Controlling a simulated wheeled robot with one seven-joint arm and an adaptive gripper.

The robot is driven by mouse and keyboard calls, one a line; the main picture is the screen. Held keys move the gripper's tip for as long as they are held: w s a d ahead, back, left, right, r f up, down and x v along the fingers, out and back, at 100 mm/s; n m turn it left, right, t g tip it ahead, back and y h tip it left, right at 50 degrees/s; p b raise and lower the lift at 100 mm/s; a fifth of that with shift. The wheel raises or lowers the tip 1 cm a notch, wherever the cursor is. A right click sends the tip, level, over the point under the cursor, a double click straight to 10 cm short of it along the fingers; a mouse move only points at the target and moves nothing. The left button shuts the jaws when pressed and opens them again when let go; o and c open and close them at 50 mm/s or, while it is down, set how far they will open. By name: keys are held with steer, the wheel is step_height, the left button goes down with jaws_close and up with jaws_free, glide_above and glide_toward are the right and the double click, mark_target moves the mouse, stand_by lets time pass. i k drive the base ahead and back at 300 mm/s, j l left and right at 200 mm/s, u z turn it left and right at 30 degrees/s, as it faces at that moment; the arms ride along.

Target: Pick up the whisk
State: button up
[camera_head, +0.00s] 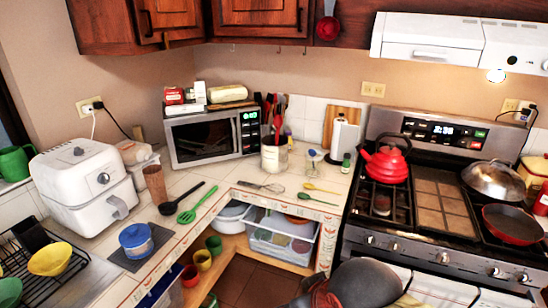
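The whisk (262,187) lies flat on the tiled counter, near the inner corner and close to the front edge. It is small in the picture, with its wire end appearing to point right. Nothing covers it. A grey rounded part that looks like my own arm shows at the bottom edge, right of centre. My gripper's fingers are not visible, so I cannot see what state they are in. No gripper is near the whisk.
A white utensil crock (274,158) stands behind the whisk. A green slotted spatula (197,203) and black ladle (181,197) lie left. A yellow spoon (321,188) and green spoon (317,199) lie right. The stove holds a red kettle (385,160). Open shelves sit below the counter.

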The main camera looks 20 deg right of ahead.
mark_target(249, 184)
steer(key=i+l, duration=0.2)
steer(key=i, duration=0.25)
steer(key=i+l+u, duration=0.1)
steer(key=i, duration=0.35)
steer(key=i+l+u, duration=0.1)
steer(key=i+l, duration=0.2)
steer(key=i, duration=0.15)
steer(key=i+l, duration=0.25)
steer(key=i, duration=0.2)
